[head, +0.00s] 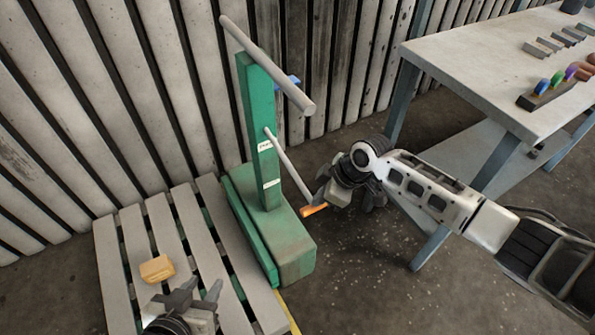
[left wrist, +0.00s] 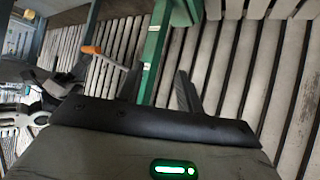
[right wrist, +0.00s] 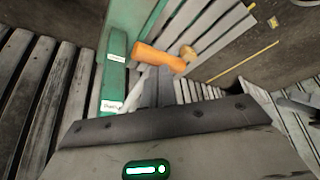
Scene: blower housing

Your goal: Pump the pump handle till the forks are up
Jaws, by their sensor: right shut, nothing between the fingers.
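The green jack (head: 258,165) stands at the pallet's edge, with a grey crossbar (head: 268,65) on top. Its pump handle (head: 288,168) is a thin grey rod sloping down to the right, ending in an orange grip (head: 314,210). My right gripper (head: 322,193) is shut and empty right by the grip. In the right wrist view the orange grip (right wrist: 158,57) lies across just beyond the closed fingertips; I cannot tell if they touch. My left gripper (head: 203,286) is open and empty above the pallet (head: 107,252). The forks are not clearly visible.
A yellowish block (head: 157,268) sits on the pallet slats. A workbench (head: 470,55) with several small parts stands at the right, its leg close to my right arm. A slatted wall (head: 120,100) runs behind. A small blue part (head: 290,81) shows behind the mast.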

